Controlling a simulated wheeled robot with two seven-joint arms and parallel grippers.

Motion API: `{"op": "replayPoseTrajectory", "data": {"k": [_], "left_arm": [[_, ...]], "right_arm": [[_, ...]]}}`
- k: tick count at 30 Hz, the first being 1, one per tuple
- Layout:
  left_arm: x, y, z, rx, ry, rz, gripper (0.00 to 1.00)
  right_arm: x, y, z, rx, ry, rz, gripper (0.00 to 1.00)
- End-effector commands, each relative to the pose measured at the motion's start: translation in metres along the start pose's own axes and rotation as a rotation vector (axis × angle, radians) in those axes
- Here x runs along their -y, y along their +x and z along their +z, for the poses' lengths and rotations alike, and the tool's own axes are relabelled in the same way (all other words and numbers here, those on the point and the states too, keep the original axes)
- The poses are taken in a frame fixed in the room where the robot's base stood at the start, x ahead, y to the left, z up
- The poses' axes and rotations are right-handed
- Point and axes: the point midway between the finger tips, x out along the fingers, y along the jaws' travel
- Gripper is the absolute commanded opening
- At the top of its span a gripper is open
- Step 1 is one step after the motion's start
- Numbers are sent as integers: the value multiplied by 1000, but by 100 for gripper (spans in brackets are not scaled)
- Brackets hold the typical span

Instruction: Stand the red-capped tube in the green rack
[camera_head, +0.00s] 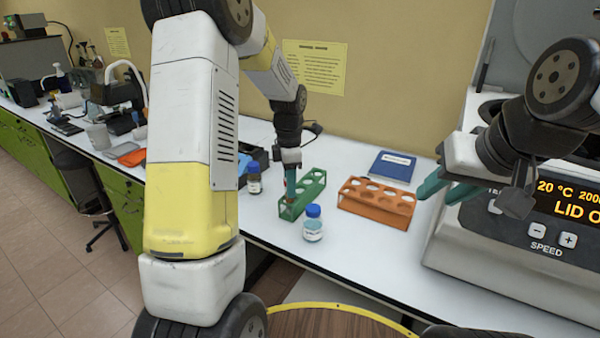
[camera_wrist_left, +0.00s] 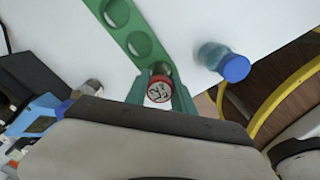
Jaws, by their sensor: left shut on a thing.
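The green rack (camera_head: 312,189) stands on the white bench, with its row of holes facing up. It also shows in the left wrist view (camera_wrist_left: 115,13). My left gripper (camera_head: 290,182) is over the rack's near-left end, pointing down. In the left wrist view, its teal fingers (camera_wrist_left: 160,98) are shut on the red-capped tube (camera_wrist_left: 159,89), just below the cap. The tube is at the end of the rack; how deep it sits in a hole is hidden. My right gripper (camera_head: 450,188) is open and empty, in front of the centrifuge.
A blue-capped bottle (camera_head: 313,224) stands close to the rack's near side, and another bottle (camera_head: 254,179) is to its left. An orange rack (camera_head: 376,202) and a blue book (camera_head: 393,167) are to the right. The centrifuge (camera_head: 520,235) fills the right side.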

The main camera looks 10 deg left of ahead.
Motion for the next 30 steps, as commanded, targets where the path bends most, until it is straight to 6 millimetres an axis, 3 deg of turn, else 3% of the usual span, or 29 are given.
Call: {"op": "replayPoseTrajectory", "data": {"k": [8, 9, 12, 23, 30], "left_arm": [[0, 0, 0, 0, 0, 0, 0], [0, 0, 0, 0, 0, 1, 38], [0, 0, 0, 0, 0, 1, 55], [-1, -4, 0, 1, 0, 2, 55], [-1, -42, 1, 2, 0, 6, 55]], "right_arm": [[0, 0, 0, 0, 0, 0, 36], [0, 0, 0, 0, 0, 0, 36], [0, 0, 0, 0, 0, 0, 36], [0, 0, 0, 0, 0, 0, 36], [0, 0, 0, 0, 0, 0, 36]]}}
